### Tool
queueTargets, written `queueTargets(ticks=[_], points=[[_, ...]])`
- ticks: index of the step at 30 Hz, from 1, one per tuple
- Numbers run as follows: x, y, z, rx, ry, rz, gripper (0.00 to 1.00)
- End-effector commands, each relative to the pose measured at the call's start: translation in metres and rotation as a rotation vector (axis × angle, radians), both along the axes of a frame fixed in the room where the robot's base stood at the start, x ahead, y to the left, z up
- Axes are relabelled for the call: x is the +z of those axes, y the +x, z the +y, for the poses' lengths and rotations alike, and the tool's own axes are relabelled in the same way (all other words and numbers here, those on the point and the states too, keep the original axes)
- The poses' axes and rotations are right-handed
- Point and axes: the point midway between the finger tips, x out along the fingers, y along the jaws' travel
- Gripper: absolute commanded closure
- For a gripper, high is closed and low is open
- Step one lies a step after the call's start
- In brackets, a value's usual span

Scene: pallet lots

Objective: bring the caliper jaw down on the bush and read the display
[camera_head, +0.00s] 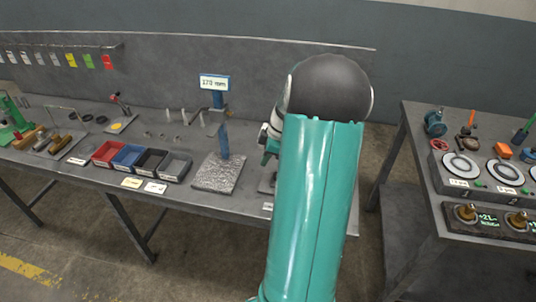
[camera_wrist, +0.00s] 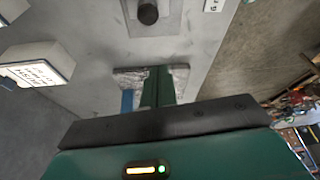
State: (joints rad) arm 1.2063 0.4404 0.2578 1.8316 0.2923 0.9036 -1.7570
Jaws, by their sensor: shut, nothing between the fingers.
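The caliper stand in the head view has a blue post (camera_head: 224,140) on a speckled stone base (camera_head: 218,174), with a lit display (camera_head: 214,82) on top, its digits too small to read surely. In the wrist view a display box (camera_wrist: 38,66) sits at left, its text tilted and unclear. A dark round piece, perhaps the bush (camera_wrist: 148,13), is at the top edge on a pale plate. My gripper (camera_wrist: 158,86) is shut and empty, its green fingers over the stone base, close beside a blue part (camera_wrist: 127,102). The caliper jaw cannot be made out.
Red, blue, black and grey bins (camera_head: 128,157) stand left of the stone base. Small metal parts stand behind them. A second bench (camera_head: 460,215) at right carries dials, across a floor gap. My arm hides the right end of the first bench.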

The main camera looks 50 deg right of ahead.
Motion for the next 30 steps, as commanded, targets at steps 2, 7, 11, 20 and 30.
queueTargets(ticks=[2, 7, 11, 20, 30], points=[[-0.017, 0.005, 0.005, 0.003, 0.004, 0.002, 1.0], [-0.048, 0.015, 0.012, 0.005, 0.004, 0.003, 1.0], [-0.057, 0.007, 0.004, -0.001, -0.001, 0.0, 1.0], [-0.056, -0.015, -0.01, 0.002, 0.0, 0.0, 1.0], [-0.056, -0.017, -0.011, 0.002, -0.001, 0.0, 1.0]])
